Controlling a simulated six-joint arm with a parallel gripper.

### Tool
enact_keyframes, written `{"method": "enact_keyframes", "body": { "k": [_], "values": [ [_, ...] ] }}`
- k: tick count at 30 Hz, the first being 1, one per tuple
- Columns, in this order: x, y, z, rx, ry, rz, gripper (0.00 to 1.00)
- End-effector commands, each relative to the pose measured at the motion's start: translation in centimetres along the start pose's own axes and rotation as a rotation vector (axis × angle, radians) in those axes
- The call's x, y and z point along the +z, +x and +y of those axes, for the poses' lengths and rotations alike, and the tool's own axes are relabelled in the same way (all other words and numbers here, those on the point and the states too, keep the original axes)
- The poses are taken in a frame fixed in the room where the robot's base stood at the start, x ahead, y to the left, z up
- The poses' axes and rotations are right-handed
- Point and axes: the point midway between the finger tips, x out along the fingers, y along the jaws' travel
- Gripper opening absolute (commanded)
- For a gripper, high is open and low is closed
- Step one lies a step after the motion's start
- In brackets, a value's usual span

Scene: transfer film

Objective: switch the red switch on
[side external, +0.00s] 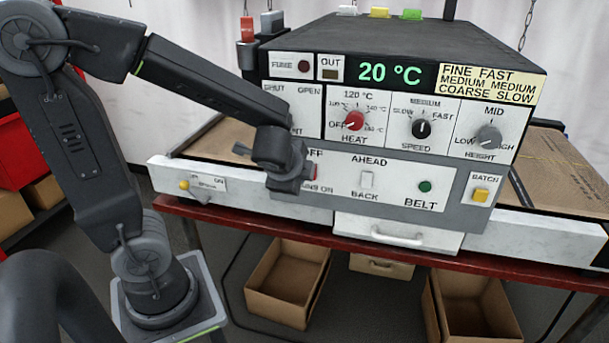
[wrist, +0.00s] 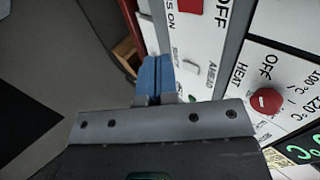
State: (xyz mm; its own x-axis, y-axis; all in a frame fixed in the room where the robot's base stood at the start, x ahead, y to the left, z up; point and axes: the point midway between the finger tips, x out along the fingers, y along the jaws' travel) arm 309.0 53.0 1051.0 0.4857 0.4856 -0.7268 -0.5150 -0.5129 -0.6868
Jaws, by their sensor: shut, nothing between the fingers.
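The red switch (side external: 321,172) is on the lower part of the machine's front panel, between the OFF and MAINS ON labels. In the side view my gripper covers most of it. In the wrist view part of the red switch (wrist: 189,5) shows at the top edge, cut off by the frame. Which way it is tipped I cannot tell. My gripper (side external: 298,180) is in front of the panel at the switch's left. Its blue fingers (wrist: 154,70) are shut together and empty. Whether they touch the panel is not clear.
The white AHEAD/BACK switch (side external: 367,180) and green BELT button (side external: 425,187) are right of the red switch. The red HEAT knob (side external: 354,121) is above. A yellow BATCH button (side external: 481,195) is further right. A white drawer (side external: 398,235) juts out below the panel.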

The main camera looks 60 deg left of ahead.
Motion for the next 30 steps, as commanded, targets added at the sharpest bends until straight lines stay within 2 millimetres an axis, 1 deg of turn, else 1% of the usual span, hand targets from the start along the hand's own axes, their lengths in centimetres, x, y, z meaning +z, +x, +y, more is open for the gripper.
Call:
{"method": "enact_keyframes", "body": {
  "k": [7, 11, 14, 27, 28, 30],
  "values": [
    [0.0, 0.1, -0.1, 0.000, -0.001, 0.000, 0.00],
    [0.0, 1.1, 0.0, 0.001, 0.000, -0.004, 0.00],
    [0.1, 2.5, 0.0, 0.004, 0.000, -0.005, 0.00],
    [0.0, 10.1, 0.0, 0.004, 0.001, -0.002, 0.00],
    [0.0, 10.5, -0.1, 0.002, -0.001, -0.002, 0.00],
    [0.1, 11.3, -1.1, 0.000, -0.005, -0.002, 0.00]
  ]
}}
